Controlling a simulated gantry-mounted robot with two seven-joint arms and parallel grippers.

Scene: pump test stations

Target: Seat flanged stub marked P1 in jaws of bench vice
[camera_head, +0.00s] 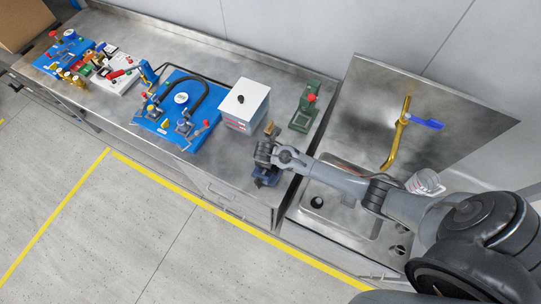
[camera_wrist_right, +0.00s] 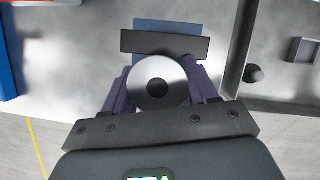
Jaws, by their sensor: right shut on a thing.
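My right gripper (camera_wrist_right: 158,92) is shut on the flanged stub (camera_wrist_right: 172,72), its fingers on either side of a round grey flange with a dark centre hole. No P1 mark can be read. The bench vice shows as a blue body (camera_wrist_right: 168,26) with a dark jaw bar (camera_wrist_right: 165,46) just beyond the stub; whether the stub is between the jaws is hidden. In the head view my right gripper (camera_head: 264,156) is over the blue vice (camera_head: 267,177) at the bench's front edge; the stub cannot be made out there. My left gripper is not in view.
A white box (camera_head: 244,107) and a green device with a red knob (camera_head: 303,117) stand behind the vice. A small brownish part (camera_head: 272,129) lies near my gripper. The sink (camera_head: 350,176) with a brass tap (camera_head: 398,130) is to the right. A blue pump station (camera_head: 178,108) is left.

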